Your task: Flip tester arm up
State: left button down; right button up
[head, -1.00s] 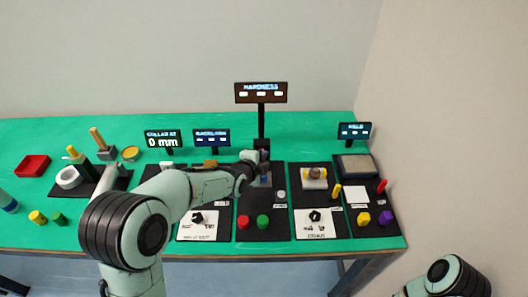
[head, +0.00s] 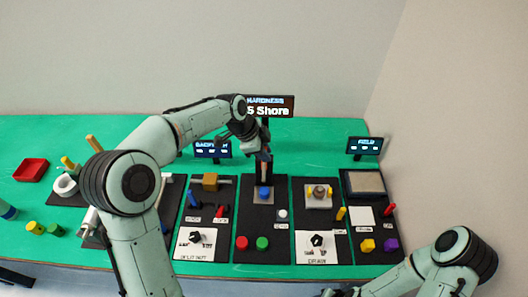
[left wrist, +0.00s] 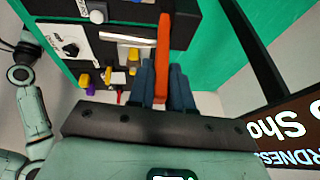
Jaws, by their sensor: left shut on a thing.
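The hardness tester (head: 264,170) stands on the middle black board, below a sign (head: 264,107) whose visible text ends in "5 Shore". A blue piece (head: 264,193) sits on the grey plate at its foot. My left gripper (head: 263,152) is at the top of the tester. In the left wrist view an orange bar (left wrist: 163,45), which looks like the tester arm, is between the blue fingers of my left gripper (left wrist: 166,75), shut on it.
Red (head: 242,242) and green (head: 262,243) buttons are at the board's front. A board with a dial card (head: 316,244) lies to the right, another card (head: 195,244) to the left. A red tray (head: 31,169) is far left. Open green table lies behind.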

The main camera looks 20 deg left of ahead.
pick_arm(q)
jog(key=shift+w+a+g, duration=0.15)
jog(key=shift+w+g, duration=0.5)
jog(key=shift+g, duration=0.05)
jog(key=c, duration=1.1)
grip_release()
jog(key=v, duration=1.3)
jog(key=shift+a+r, duration=0.15)
jog(key=shift+a, duration=0.15)
